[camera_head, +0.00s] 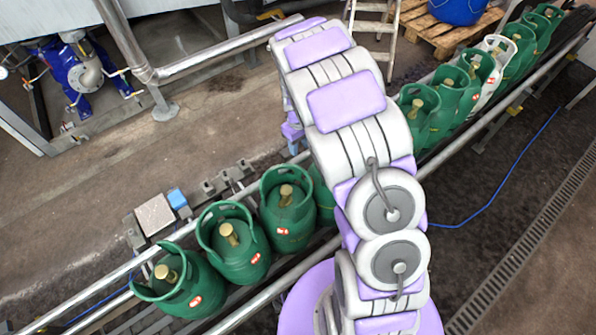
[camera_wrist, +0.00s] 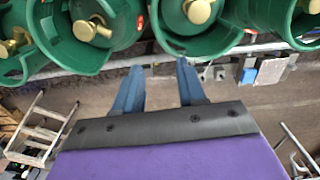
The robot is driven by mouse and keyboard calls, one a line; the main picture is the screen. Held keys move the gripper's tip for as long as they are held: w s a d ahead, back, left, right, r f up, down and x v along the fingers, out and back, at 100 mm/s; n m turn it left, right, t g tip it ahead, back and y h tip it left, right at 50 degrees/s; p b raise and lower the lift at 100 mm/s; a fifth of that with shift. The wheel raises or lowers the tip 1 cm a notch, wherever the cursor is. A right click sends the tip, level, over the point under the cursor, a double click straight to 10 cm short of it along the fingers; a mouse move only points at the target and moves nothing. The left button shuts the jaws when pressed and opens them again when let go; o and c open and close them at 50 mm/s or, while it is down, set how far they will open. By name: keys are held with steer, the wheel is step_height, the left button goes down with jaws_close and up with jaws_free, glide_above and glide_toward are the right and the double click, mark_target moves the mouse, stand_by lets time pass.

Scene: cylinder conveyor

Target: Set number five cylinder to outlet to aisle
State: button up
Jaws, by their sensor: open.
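A row of green gas cylinders stands upright on a railed conveyor (camera_head: 270,292). Left of my arm in the head view are a left-end cylinder (camera_head: 185,293), one beside it (camera_head: 237,260) and a third (camera_head: 288,222); another is mostly hidden behind my arm. They carry small red labels whose numbers I cannot read, so I cannot tell which is number five. My gripper (camera_wrist: 157,75) shows in the wrist view with two blue-grey fingers apart and nothing between them. Its fingertips point toward the cylinder row, near a green cylinder (camera_wrist: 195,38). I cannot identify the outlet to the aisle.
More green cylinders (camera_head: 450,98) and one white cylinder (camera_head: 488,75) continue along the conveyor at upper right. A metal pipe railing (camera_head: 215,52), blue pump (camera_head: 82,75), ladder (camera_head: 370,28) and wooden pallet (camera_head: 440,32) stand behind. Open floor (camera_head: 90,190) lies between railing and conveyor.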

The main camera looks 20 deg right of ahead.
mark_target(300, 167)
step_height(300, 167, down, 16)
steer(key=b, duration=0.2)
steer(key=shift+f, duration=0.25)
jaws_close()
stand_by(0.4)
